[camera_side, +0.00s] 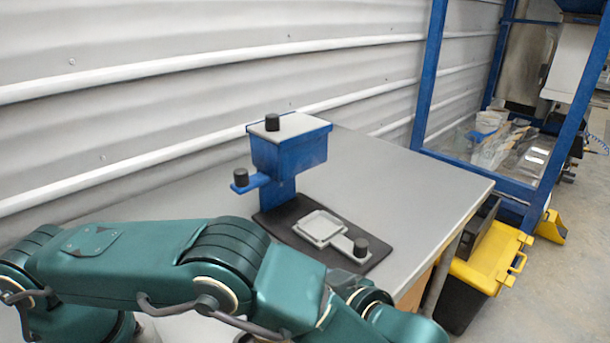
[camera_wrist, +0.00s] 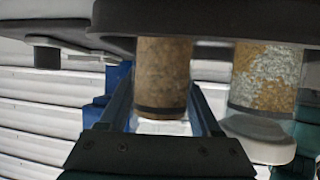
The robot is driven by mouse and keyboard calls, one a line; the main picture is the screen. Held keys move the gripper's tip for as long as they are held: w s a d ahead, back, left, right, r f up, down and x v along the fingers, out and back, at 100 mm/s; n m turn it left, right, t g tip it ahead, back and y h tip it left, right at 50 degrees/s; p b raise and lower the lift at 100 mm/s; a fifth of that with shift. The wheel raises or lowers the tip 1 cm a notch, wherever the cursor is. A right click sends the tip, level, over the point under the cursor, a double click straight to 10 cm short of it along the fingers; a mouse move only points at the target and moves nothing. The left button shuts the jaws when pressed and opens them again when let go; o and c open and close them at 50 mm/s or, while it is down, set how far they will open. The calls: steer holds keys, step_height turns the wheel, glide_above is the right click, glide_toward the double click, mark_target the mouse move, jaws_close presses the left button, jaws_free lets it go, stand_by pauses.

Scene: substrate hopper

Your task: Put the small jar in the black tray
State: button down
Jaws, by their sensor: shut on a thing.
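The small jar (camera_wrist: 162,75) is a brown, speckled cylinder with a dark band and a pale end, seen in the wrist view. My gripper (camera_wrist: 160,112) has its two blue fingers on either side of it and is shut on it. A dark, round-edged slab (camera_wrist: 205,22), which looks like the black tray, crosses the top of the wrist view and hides the jar's far end. I cannot tell whether the jar is inside the tray or behind its edge. In the side view, my green arm hides the gripper, jar and tray.
A larger speckled jar (camera_wrist: 266,78) with a pale grey lid (camera_wrist: 258,138) is close to the right of the small jar. A blue hopper (camera_side: 288,152) stands on a black base (camera_side: 282,220) with a grey square dish (camera_side: 321,228). The grey table (camera_side: 410,185) is clear behind it.

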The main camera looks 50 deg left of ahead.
steer(key=shift+f, duration=0.3)
stand_by(0.4)
jaws_free()
steer(key=shift+d, duration=0.1)
